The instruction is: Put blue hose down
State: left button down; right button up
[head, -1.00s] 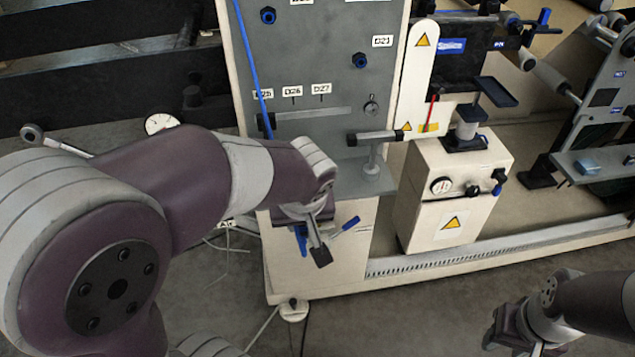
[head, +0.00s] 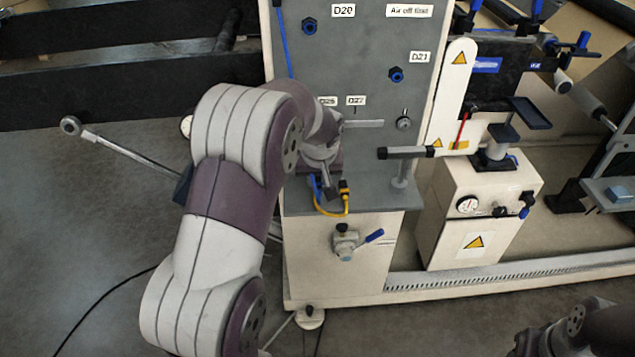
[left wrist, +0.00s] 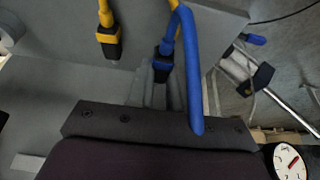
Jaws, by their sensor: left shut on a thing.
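The blue hose (left wrist: 190,70) bends through the left wrist view, with a dark-tipped blue end fitting (left wrist: 163,66) in front of my gripper's palm. In the head view its upper length (head: 283,45) runs down the grey panel's left edge, and a short blue piece (head: 316,187) shows at my left gripper. My left gripper (head: 327,188) is shut on the blue hose, over the grey ledge of the machine. Its fingertips are small and partly hidden by the arm. My right gripper (head: 528,346) is dark and cut off at the bottom right edge; its jaws are unclear.
A yellow hose (head: 333,212) with a dark end hangs beside my left gripper; it also shows in the left wrist view (left wrist: 106,14). A valve with a blue lever (head: 372,237) sits below the ledge (head: 375,205).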

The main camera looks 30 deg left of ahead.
pick_arm(q)
jog(key=shift+f, duration=0.95)
jog(key=shift+w+a+f, duration=0.15)
jog(key=shift+w, duration=0.1)
jog(key=shift+f, duration=0.2)
jog(key=c, duration=1)
grip_release()
